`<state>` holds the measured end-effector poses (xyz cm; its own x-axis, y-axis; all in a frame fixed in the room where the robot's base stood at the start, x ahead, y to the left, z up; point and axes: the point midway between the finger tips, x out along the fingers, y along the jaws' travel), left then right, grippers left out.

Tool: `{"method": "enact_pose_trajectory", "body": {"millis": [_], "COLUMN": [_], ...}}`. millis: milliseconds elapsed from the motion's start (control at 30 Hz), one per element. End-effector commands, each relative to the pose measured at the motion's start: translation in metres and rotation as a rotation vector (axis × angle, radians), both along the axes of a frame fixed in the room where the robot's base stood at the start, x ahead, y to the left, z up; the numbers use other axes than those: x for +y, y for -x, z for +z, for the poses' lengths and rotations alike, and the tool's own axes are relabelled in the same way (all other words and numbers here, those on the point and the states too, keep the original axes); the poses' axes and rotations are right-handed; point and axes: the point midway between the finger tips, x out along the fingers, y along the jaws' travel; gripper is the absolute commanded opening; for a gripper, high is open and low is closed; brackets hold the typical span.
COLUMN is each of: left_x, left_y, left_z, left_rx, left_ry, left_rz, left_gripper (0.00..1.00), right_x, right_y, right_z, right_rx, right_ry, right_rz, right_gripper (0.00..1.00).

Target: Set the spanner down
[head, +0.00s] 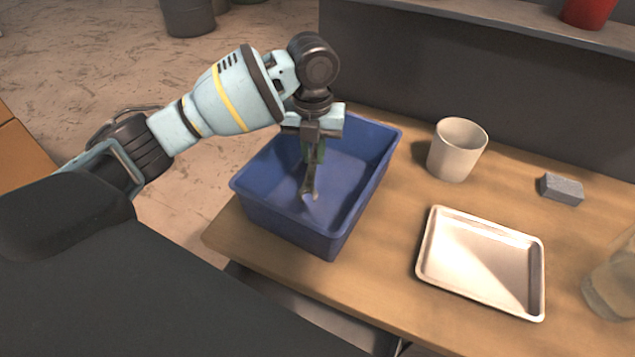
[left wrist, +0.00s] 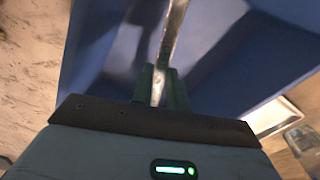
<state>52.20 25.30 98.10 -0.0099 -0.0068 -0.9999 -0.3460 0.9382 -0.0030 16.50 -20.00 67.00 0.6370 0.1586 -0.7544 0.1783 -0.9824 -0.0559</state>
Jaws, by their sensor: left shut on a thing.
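The spanner (head: 309,184) is a grey metal tool hanging down from my left gripper (head: 313,150). Its lower end is inside the blue bin (head: 290,228); I cannot tell whether it touches the bin floor. In the left wrist view the spanner (left wrist: 174,32) extends out from between the green fingers of the left gripper (left wrist: 160,85), which are shut on it. The blue bin fills most of the background there. My right gripper is in neither view.
A silver tray (head: 480,262), a white cup (head: 457,149) and a grey block (head: 561,189) are on the wooden table (head: 390,225) to the right of the bin. A glass jar (head: 612,285) stands at the right edge. A dark panel (head: 440,75) rises behind the table.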

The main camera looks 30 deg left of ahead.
Motion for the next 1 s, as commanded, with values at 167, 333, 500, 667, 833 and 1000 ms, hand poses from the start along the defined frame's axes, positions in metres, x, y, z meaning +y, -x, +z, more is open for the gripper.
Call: {"method": "enact_pose_trajectory", "body": {"millis": [167, 333, 500, 667, 833, 1000], "left_x": [0.000, 0.000, 0.000, 0.000, 0.000, 0.000], "left_y": [0.000, 0.000, 0.000, 0.000, 0.000, 0.000], "left_z": [-0.028, -0.031, -0.045, -0.070, -0.081, -0.081], "left_rx": [0.002, -0.001, 0.002, 0.004, -0.001, -0.002], "left_ry": [0.000, 0.000, -0.002, -0.001, 0.000, -0.001], "left_rz": [0.000, -0.001, 0.000, 0.001, 0.000, 0.000], "left_gripper": [0.00, 0.00, 0.00, 0.00, 0.00, 0.00], "right_x": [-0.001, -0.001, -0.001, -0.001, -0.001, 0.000], "right_y": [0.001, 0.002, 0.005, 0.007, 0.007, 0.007], "right_z": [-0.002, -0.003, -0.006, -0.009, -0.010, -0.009], "right_rx": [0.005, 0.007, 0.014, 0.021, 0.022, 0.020], "right_ry": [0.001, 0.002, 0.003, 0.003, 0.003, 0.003], "right_rz": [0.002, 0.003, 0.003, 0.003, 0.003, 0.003], "right_gripper": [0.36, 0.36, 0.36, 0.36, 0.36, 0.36]}}
